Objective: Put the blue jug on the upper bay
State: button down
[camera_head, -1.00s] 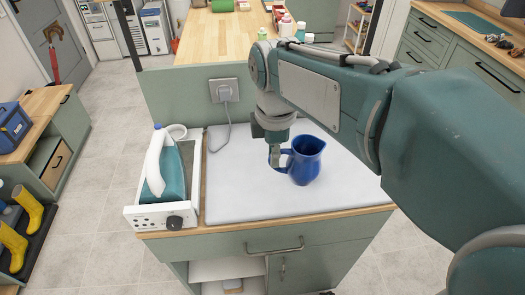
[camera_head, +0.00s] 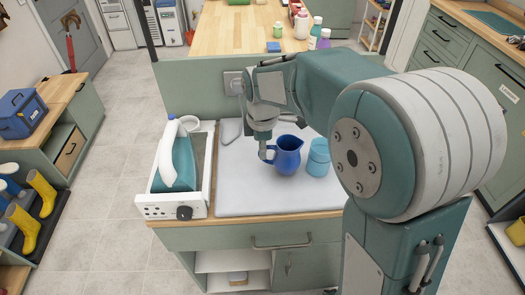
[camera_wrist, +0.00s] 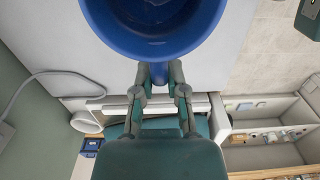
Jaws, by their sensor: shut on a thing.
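The blue jug (camera_head: 287,158) is over the white mat on the counter, upright, with its handle to the left. I cannot tell whether its base touches the mat. My gripper (camera_head: 265,152) is shut on the jug's handle from above. Open bays show in the cabinet below the drawer; the upper bay (camera_head: 232,261) looks empty, and a small box sits in the lower one.
A light-blue canister (camera_head: 318,158) stands close right of the jug. An iron-like appliance (camera_head: 178,163) sits in a white tray at the left. A socket panel (camera_head: 200,90) rises behind the mat. Floor is free to the left of the cabinet.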

jog(key=shift+f, duration=0.5)
jog(key=shift+f, duration=0.15)
jog(key=c, duration=0.7)
grip_release()
notch_tip(320, 180, up, 12)
jog(key=shift+r, duration=0.15)
